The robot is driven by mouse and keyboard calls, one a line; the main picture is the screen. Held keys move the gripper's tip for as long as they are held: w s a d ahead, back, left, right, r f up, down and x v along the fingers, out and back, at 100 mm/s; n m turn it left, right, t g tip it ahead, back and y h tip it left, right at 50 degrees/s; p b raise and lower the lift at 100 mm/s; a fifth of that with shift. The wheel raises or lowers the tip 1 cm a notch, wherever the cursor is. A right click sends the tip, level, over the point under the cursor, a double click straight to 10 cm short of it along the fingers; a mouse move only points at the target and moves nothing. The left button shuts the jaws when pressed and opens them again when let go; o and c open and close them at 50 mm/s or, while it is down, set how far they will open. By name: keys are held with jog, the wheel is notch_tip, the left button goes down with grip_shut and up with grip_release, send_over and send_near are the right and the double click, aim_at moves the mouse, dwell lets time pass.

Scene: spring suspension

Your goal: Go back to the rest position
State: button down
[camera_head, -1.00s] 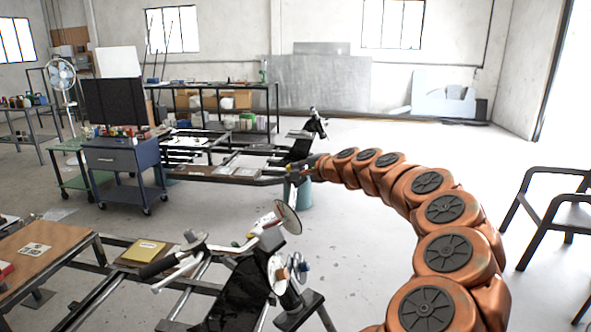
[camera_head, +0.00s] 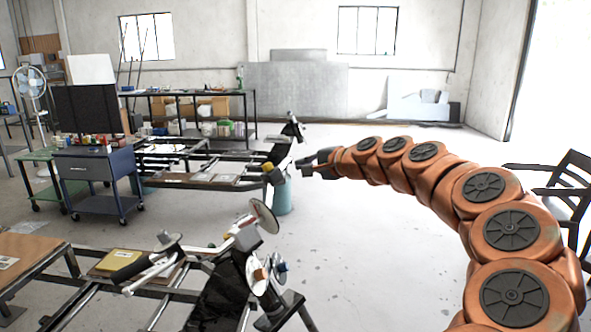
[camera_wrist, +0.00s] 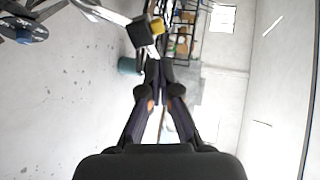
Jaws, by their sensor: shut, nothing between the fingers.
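My gripper (camera_head: 305,165) is at the end of my orange arm, which curves from the lower right toward the middle of the head view. It is held in the air, a little right of the far metal frame. In the wrist view the two dark fingers of my gripper (camera_wrist: 159,70) come together at their tips, with nothing seen between them. A dark block with a yellow part (camera_wrist: 150,30) shows just beyond the fingertips in the wrist view.
A near frame with handlebars and a round mirror (camera_head: 264,216) stands at lower middle. A far frame (camera_head: 200,183), a blue-grey cart (camera_head: 97,170) and a teal bin (camera_head: 283,196) stand behind. A black chair (camera_head: 565,190) is at right. The floor between is clear.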

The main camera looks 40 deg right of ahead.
jog(key=shift+s+r, duration=0.1)
jog(key=shift+s, duration=0.25)
jog(key=shift+a, duration=0.1)
dwell(0.3)
